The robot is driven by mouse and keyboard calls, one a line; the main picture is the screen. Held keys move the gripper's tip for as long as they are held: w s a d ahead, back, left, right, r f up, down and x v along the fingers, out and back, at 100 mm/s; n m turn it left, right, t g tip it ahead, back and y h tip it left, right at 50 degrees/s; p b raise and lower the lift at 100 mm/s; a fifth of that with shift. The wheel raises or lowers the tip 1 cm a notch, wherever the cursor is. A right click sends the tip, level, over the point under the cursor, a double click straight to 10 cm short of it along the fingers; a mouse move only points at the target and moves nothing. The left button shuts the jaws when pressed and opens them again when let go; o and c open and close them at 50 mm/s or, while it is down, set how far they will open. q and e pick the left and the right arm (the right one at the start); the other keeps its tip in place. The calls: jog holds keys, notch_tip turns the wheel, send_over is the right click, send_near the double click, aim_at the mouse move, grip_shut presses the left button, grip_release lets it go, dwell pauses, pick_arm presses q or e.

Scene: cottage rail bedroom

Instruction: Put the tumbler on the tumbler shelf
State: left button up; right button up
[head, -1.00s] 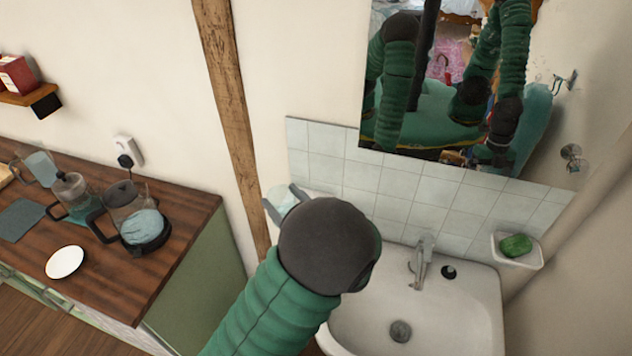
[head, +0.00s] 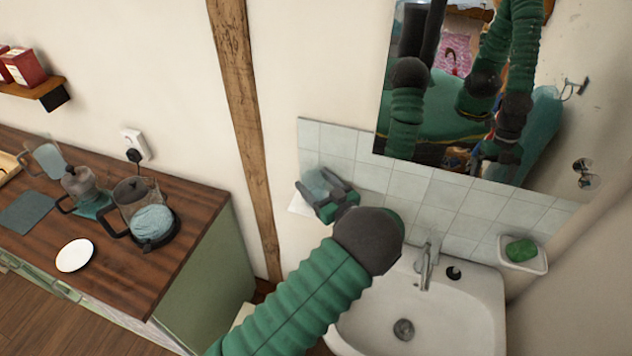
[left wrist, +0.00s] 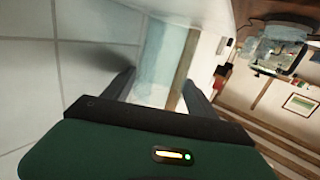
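The tumbler (head: 318,181) is a clear, pale bluish glass beside the tiled wall, left of the sink. My left gripper (head: 328,190) is shut on it, with a finger on either side. In the left wrist view the tumbler (left wrist: 161,62) shows between the two fingers (left wrist: 158,90), close to the tiles. A small white shelf (head: 299,207), apparently the tumbler shelf, shows under and left of the gripper. The gripper hides part of the shelf, and I cannot tell whether the tumbler touches it. My right gripper is not directly in view.
The white sink (head: 455,310) with its tap (head: 427,262) lies right of my left forearm. The mirror (head: 400,30) hangs above the tiles (head: 400,187). A soap dish (head: 538,265) is at right.

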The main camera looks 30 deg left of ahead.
pick_arm(q)
jog(key=shift+s+r, duration=0.1)
jog(key=shift+d+r, duration=0.1)
jog(key=shift+d, duration=0.85)
jog(key=d+f+m+t+h+b, duration=0.15)
jog(key=d+m+t+h, duration=0.25)
jog(key=d+m+h, duration=0.75)
jog(key=s+d+f+m+g+h, duration=0.1)
jog(key=s+g, duration=0.3)
jog(key=s, duration=0.8)
jog(key=s+d+f+m+g+h, duration=0.1)
jog(key=s+d+f+g+h, duration=0.1)
jog(key=s, duration=1)
jog(key=shift+s+d+f+g+h+b, duration=0.25)
jog(key=shift+f+g+h+b, duration=0.2)
jog(key=shift+f+g+h, duration=0.5)
pick_arm(e)
notch_tip(320, 180, down, 2)
jog(key=shift+s+d+f, duration=0.15)
